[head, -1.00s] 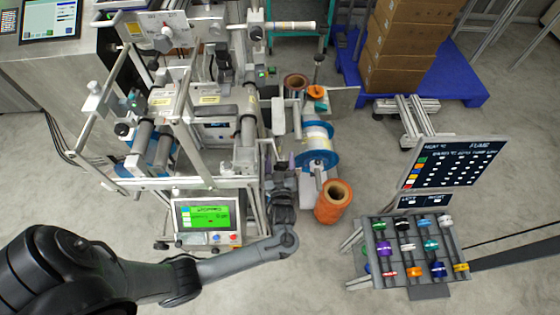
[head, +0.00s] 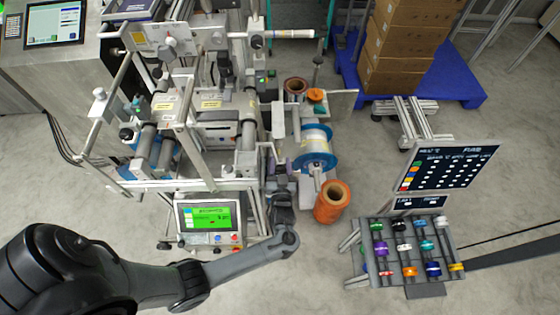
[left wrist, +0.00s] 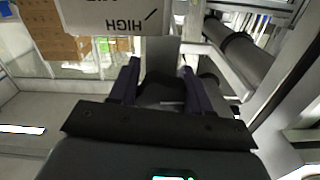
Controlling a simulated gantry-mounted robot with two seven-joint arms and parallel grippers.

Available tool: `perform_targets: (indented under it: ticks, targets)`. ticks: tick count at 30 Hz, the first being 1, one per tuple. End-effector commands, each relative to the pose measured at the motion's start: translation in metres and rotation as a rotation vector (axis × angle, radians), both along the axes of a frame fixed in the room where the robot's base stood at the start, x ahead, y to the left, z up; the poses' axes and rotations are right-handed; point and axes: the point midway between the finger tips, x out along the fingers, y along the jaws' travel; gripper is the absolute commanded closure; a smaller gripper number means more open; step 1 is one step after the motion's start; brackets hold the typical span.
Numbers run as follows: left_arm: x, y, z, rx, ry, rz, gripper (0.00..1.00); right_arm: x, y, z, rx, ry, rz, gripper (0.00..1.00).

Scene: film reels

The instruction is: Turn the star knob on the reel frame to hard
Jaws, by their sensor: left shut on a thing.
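My left gripper (head: 281,168) reaches in at the right side of the reel frame (head: 215,186), beside the blue-flanged reel. In the left wrist view its two dark purple fingers (left wrist: 160,88) stand on either side of a black knob (left wrist: 162,92) and are shut on it. The knob's lobes are mostly hidden by the fingers and the gripper body, so its setting cannot be read. A white plate (left wrist: 108,16) behind it carries the word HIGH, upside down, and a curved mark. In the head view the knob is hidden by my gripper. My right gripper is out of view.
A blue-flanged reel (head: 315,160) and an orange roll (head: 332,202) stand close on the right. A rack of coloured spools (head: 412,252) and a dark board (head: 450,166) are farther right, with open floor between.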

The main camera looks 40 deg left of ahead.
Motion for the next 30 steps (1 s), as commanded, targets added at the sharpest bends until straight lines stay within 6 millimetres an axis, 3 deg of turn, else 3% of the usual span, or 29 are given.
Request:
perform_targets:
  ticks: [10,11,15,25,30]
  targets:
    - [0.001,-0.001,0.002,0.024,0.016,0.0,0.83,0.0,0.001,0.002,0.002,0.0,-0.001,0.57]
    - [0.001,0.0,0.002,0.024,0.016,0.0,0.49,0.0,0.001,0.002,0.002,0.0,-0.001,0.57]
    - [0.001,0.0,0.002,0.023,0.017,-0.001,0.28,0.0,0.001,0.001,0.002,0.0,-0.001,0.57]
    - [0.0,-0.001,0.001,0.022,0.018,0.0,0.28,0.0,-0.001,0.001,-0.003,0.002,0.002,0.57]
    - [-0.01,-0.011,0.001,0.02,0.017,-0.001,0.28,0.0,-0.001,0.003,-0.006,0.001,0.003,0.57]
